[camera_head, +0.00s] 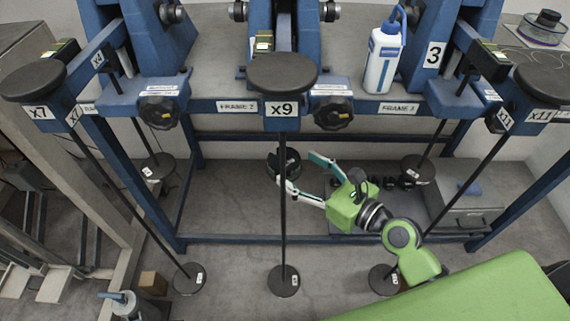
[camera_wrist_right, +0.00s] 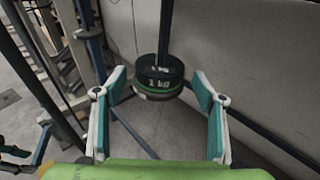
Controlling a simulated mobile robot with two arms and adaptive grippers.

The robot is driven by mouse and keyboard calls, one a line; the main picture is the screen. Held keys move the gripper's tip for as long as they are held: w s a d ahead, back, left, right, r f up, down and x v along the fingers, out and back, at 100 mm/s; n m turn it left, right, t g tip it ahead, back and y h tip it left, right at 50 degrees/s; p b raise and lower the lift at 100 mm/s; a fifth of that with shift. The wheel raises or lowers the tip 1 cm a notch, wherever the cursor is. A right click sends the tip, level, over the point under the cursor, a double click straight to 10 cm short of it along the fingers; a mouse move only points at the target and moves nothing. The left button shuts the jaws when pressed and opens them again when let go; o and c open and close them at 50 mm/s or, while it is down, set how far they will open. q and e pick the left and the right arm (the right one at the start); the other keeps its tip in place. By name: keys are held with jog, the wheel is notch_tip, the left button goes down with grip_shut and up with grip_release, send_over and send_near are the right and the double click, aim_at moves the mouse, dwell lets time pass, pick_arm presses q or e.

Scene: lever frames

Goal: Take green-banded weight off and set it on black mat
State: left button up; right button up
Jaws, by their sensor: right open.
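My right gripper (camera_head: 297,169) is open at the stack's right side. In its wrist view the two teal-and-white fingers (camera_wrist_right: 160,112) stand apart, with the stack ahead between them and no contact visible. A dark flat surface (camera_head: 344,229) lies partly hidden behind my right gripper; I cannot tell whether it is the black mat.
Blue frame bars run above and behind the stack. Other rods end in dark discs near the floor, such as one below x9 (camera_head: 283,281). Several small black items (camera_head: 407,182) and a grey box (camera_head: 467,207) stand right of my gripper. A white bottle (camera_head: 383,58) stands above.

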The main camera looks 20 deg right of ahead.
aim_at(287, 162)
jog(key=shift+w+a+f, duration=0.25)
jog(key=shift+w+f, duration=0.2)
jog(key=shift+w+a+r, duration=0.1)
jog(key=shift+w+a, duration=0.05)
jog(key=shift+w, duration=0.2)
pick_arm(q)
jog(key=shift+s+f+p, duration=0.35)
jog(key=shift+f, duration=0.45)
jog(key=shift+s+f+p, duration=0.3)
jog(key=shift+f, duration=0.45)
pick_arm(e)
jog(key=shift+f+x, duration=0.15)
jog(key=shift+x, duration=0.8)
jog(key=shift+f+x, duration=0.15)
jog(key=shift+x, duration=0.8)
jog(key=c, duration=1.1)
jog(key=shift+r, duration=0.2)
jog(key=c, duration=0.5)
jog(key=shift+o, duration=0.2)
pick_arm(q)
jog(key=shift+a, duration=0.1)
